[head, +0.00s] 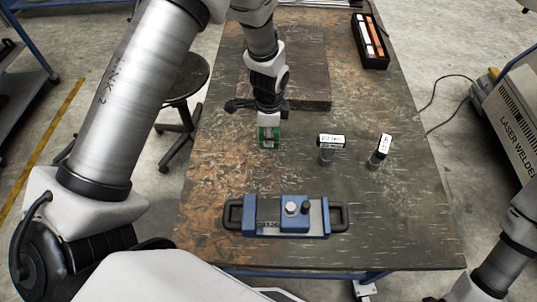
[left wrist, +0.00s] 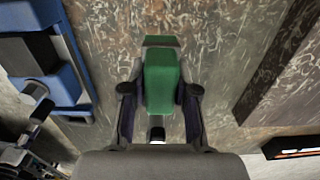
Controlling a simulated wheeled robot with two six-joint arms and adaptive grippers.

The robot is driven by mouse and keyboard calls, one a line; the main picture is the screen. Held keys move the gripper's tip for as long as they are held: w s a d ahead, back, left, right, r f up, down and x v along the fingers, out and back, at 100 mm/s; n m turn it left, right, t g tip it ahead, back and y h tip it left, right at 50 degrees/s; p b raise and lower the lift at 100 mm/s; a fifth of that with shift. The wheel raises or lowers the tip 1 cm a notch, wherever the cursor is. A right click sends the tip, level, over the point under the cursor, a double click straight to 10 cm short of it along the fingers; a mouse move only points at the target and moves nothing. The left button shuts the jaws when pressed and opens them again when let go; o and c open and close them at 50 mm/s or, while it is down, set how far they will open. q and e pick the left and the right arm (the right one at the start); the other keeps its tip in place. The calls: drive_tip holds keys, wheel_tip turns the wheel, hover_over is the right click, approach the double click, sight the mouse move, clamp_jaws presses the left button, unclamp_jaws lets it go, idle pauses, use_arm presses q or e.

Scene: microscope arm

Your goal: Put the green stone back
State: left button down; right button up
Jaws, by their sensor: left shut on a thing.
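The green stone (head: 269,133) is a small green block held upright in my left gripper (head: 268,116), over the middle of the table. In the left wrist view the stone (left wrist: 160,78) sits between the two dark fingers of the left gripper (left wrist: 160,92), which press on its sides. I cannot tell how far its lower end is from the tabletop. A black case (head: 383,62) with an orange and a white bar in it lies at the far right of the table. Its edge shows in the left wrist view (left wrist: 272,151). My right gripper is out of view.
A blue holder with black handles (head: 291,217) lies at the table's front. The table's right side (head: 400,110) is clear.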

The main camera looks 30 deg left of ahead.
use_arm(q)
wheel_tip(320, 180, down, 8)
drive_tip(key=shift+w+r+p, duration=0.15)
drive_tip(key=shift+r+p, duration=0.1)
drive_tip(key=shift+p, duration=0.55)
drive_tip(key=shift+f, duration=0.15)
drive_tip(key=shift+f, duration=0.15)
drive_tip(key=c, duration=0.9)
unclamp_jaws()
drive_tip(key=r+b, duration=0.3)
drive_tip(key=r, duration=0.9)
drive_tip(key=shift+s+r, duration=0.2)
